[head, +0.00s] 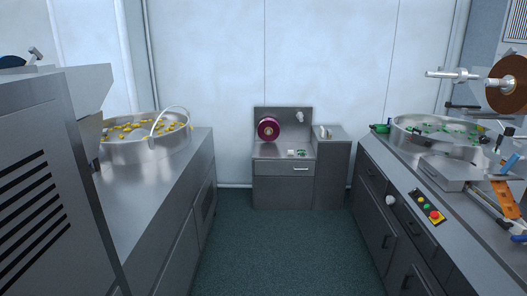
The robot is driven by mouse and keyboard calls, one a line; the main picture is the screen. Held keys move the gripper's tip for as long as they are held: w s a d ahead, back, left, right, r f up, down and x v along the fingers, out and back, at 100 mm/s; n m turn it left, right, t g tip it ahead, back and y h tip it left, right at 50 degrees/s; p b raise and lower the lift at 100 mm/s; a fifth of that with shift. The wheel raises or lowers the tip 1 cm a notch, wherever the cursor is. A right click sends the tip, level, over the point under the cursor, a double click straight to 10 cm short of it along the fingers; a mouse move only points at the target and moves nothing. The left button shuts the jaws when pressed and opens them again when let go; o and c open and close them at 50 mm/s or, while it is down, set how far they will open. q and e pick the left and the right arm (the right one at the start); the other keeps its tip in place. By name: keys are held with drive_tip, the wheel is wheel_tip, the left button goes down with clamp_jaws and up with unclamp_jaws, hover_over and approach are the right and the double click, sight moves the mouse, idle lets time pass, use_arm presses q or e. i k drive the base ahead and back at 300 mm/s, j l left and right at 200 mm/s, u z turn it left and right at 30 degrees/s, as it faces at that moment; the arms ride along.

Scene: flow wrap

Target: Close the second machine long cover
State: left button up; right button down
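Two steel machines flank an aisle. The right machine (425,245) has a round bowl (408,135) with green pieces, a flat grey metal box or cover (449,172), an orange part (504,192) and a brown reel (510,85). The left machine (160,200) has a bowl (150,150) with yellow pieces and a tall grey housing (70,150) with dark slots. I cannot tell which machine is the second one, or identify its long cover or whether it is open. Neither of my grippers is in view.
A control panel (427,207) with coloured buttons is on the right machine. The green floor (265,255) between the machines is clear.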

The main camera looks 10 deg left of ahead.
sight(91, 127)
drive_tip(key=i+u, duration=0.3)
drive_tip(key=i, duration=0.25)
drive_tip(key=i+u, duration=0.35)
drive_tip(key=i, duration=0.25)
drive_tip(key=i+l+u, duration=0.3)
drive_tip(key=i, duration=0.2)
drive_tip(key=i+l+u, duration=0.2)
drive_tip(key=i+u, duration=0.25)
drive_tip(key=i+l+u, duration=0.2)
drive_tip(key=u, duration=0.3)
drive_tip(key=i+l+u, duration=0.2)
drive_tip(key=l+u, duration=0.25)
drive_tip(key=i+l+u, duration=0.15)
drive_tip(key=l+u, duration=0.35)
